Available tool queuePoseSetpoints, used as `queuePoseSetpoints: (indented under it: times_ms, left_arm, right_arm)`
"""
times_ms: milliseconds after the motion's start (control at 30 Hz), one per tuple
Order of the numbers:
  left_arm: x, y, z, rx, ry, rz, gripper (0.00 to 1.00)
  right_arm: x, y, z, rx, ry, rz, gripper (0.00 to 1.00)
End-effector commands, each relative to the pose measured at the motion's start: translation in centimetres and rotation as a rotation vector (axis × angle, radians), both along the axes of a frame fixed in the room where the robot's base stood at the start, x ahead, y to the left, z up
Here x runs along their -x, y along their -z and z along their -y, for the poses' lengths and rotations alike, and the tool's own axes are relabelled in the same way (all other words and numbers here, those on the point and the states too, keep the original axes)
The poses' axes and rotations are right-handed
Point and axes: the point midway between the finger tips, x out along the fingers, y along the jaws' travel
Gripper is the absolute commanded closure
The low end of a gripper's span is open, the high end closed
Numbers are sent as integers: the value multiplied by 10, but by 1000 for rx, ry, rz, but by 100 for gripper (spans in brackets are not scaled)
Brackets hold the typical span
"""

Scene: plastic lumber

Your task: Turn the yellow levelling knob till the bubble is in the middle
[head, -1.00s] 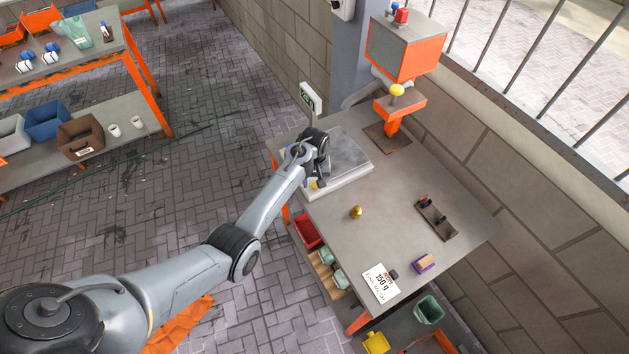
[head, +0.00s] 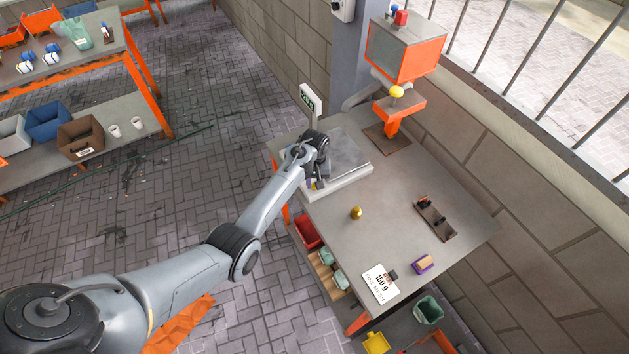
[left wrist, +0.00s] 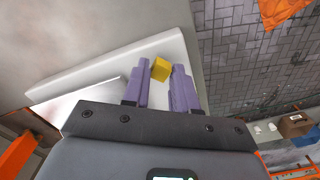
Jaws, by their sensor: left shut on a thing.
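The yellow levelling knob (left wrist: 160,69) shows in the left wrist view as a small block at the corner of a pale scale base. My left gripper (left wrist: 163,78) has its purple fingers on either side of it, shut on the knob. In the head view my left gripper (head: 315,181) is at the near left corner of the scale (head: 345,186), whose base is white with a grey top plate. Its display (head: 309,100) stands on a post behind, too small to read. I cannot see the bubble in either view. My right gripper is not in view.
The grey table holds a brass weight (head: 356,213), a dark rack (head: 435,221), a purple-and-tan block (head: 423,265) and a card reading 150 g (head: 379,283). An orange-framed box (head: 405,52) stands at the back. Bins sit below. The table's middle is mostly clear.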

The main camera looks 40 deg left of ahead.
Motion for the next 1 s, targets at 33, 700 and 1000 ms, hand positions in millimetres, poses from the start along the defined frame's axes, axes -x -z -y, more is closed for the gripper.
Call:
queuePoseSetpoints:
  times_ms: [33,700,1000]
  left_arm:
    - [0,-3,0,0,21,-1,100]
    - [0,-2,0,0,599,-2,100]
    - [0,-1,0,-1,879,0,100]
  right_arm:
    - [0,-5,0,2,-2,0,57]
    - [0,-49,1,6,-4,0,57]
    - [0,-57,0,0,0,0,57]
